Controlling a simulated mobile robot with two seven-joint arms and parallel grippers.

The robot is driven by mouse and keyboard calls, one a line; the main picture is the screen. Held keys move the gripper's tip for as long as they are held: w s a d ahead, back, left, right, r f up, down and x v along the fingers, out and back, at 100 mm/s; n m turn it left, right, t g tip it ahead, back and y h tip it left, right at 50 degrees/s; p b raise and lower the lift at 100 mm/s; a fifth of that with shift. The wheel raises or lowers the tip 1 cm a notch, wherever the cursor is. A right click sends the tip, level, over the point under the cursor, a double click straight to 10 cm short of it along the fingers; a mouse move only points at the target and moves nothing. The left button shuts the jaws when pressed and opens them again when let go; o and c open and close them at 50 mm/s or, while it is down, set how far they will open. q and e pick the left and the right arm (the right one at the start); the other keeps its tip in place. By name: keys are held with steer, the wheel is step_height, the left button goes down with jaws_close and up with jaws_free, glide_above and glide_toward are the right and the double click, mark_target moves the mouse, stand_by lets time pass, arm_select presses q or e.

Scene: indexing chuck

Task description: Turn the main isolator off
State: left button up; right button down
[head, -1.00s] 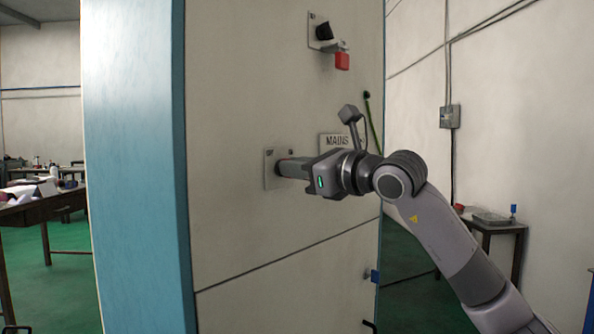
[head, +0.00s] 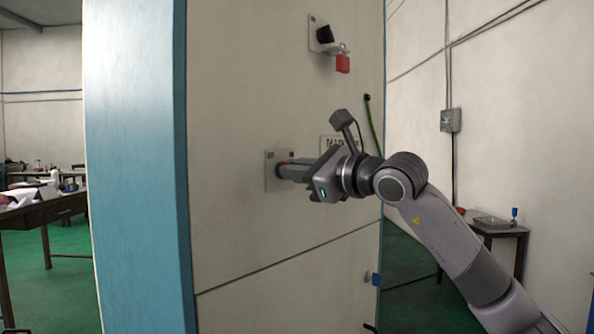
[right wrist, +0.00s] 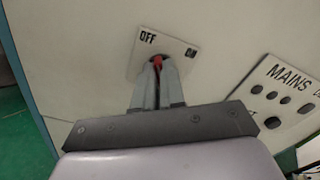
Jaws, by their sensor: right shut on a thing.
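The main isolator is a pale square plate (head: 272,178) on the cabinet front, in the middle of the head view. In the right wrist view its plate (right wrist: 177,62) is marked OFF at the left and ON at the right. A red handle (right wrist: 157,63) shows at its middle. My right gripper (head: 284,170) is at the plate, shut on the red handle; its fingers (right wrist: 157,80) stand either side of it and hide most of it. The handle's exact angle is hard to tell. My left gripper is out of view.
A MAINS label (right wrist: 287,88) is right of the isolator. A second switch (head: 324,34) with a red padlock (head: 343,64) is above on the same cabinet panel (head: 240,100). A small table (head: 497,227) stands behind right.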

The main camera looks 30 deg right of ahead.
steer(key=c, duration=1.2)
jaws_free()
steer(key=b+v, duration=0.2)
steer(key=v, duration=0.5)
steer(key=shift+s+b, duration=0.1)
steer(key=shift+b, duration=0.2)
